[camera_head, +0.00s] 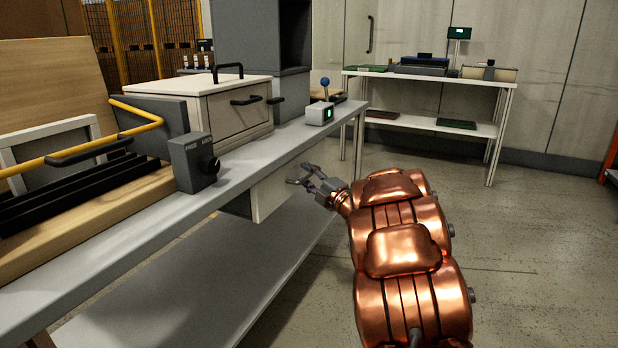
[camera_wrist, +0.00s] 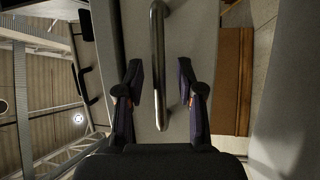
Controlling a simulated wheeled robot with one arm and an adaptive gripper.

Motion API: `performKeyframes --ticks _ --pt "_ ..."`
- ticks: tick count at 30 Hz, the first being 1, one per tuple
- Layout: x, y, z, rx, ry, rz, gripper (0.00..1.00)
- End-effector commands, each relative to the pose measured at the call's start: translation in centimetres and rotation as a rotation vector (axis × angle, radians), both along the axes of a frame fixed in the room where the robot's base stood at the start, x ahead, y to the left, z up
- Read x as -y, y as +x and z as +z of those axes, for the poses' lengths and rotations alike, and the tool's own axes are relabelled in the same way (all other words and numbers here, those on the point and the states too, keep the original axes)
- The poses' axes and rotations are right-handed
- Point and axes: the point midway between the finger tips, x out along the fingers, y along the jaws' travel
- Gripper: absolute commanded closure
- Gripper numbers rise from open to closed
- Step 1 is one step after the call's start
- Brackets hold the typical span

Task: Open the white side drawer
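The white side drawer (camera_head: 272,192) hangs under the bench top in the head view, and its front faces my gripper. No gap shows around its front, so I cannot tell whether it is shut. In the wrist view the pale drawer front (camera_wrist: 143,35) fills the middle, with a silver bar handle (camera_wrist: 158,60) running along it. My gripper (camera_head: 301,174) is at the drawer front. In the wrist view my gripper (camera_wrist: 161,82) is open, with one finger on each side of the bar. Contact with the bar cannot be made out.
The grey bench top (camera_head: 225,175) overhangs the drawer. A second table (camera_head: 430,77) stands behind. Floor to the right is clear.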

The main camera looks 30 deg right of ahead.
Motion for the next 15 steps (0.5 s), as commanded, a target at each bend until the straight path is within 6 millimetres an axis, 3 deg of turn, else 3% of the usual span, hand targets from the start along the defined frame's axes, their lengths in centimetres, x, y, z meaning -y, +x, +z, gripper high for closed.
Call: performKeyframes --ticks 2,11,15 --pt "0.01 -0.01 0.01 0.0 0.0 0.0 0.68" --pt "0.03 -0.03 0.01 0.0 -0.001 0.0 0.99" --pt "0.03 -0.04 0.0 0.0 0.0 0.0 1.0"
